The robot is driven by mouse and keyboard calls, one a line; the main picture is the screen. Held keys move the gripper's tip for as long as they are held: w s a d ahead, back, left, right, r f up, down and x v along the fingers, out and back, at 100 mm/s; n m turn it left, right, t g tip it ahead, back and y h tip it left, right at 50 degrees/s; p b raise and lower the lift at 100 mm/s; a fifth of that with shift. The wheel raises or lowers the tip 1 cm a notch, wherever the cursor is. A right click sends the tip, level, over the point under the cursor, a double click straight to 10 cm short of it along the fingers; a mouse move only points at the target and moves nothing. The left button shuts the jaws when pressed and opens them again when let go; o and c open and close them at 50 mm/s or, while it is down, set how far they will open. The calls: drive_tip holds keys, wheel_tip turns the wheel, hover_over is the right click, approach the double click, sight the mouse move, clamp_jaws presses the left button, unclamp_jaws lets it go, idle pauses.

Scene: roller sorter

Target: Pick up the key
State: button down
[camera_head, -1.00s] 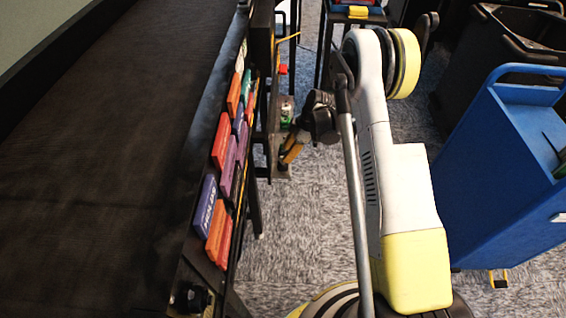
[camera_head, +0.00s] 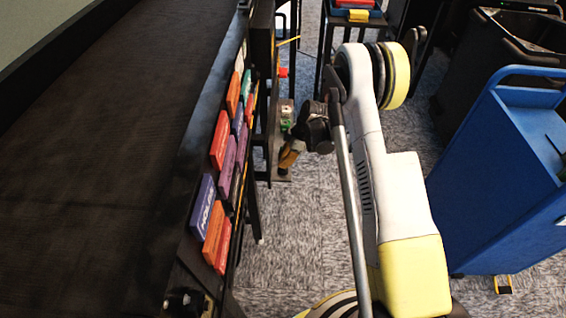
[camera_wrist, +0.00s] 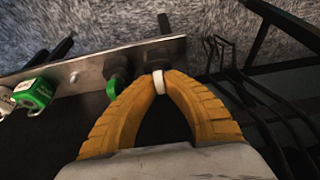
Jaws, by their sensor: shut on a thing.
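My gripper (camera_wrist: 158,82) has two ribbed yellow fingers whose tips meet on a small white piece (camera_wrist: 158,80), which looks like part of the key. The rest of it is hidden or too small to tell. The tips are at the edge of a grey metal plate (camera_wrist: 95,70), beside a dark knob-like part (camera_wrist: 158,54). In the head view my gripper (camera_head: 284,170) is low beside the rack, over the plate's near end, and the key cannot be made out there.
A green-tagged item (camera_wrist: 34,94) and another green piece (camera_wrist: 117,84) sit along the plate. Black rack bars (camera_wrist: 285,65) stand at the right. In the head view, a conveyor (camera_head: 100,150) and colored boxes (camera_head: 220,140) lie left, a blue cart (camera_head: 490,200) right.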

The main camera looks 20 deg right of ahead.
wheel_tip(320, 180, up, 4)
drive_tip(key=shift+r+p, duration=0.15)
drive_tip(key=shift+p, duration=1.05)
drive_tip(key=w+d+r+p, duration=0.5)
drive_tip(key=d+r+p, duration=0.1)
drive_tip(key=d+r, duration=0.4)
drive_tip(key=shift+d+r, duration=0.2)
drive_tip(key=shift+r, duration=0.4)
drive_tip(key=shift+w+a, duration=0.1)
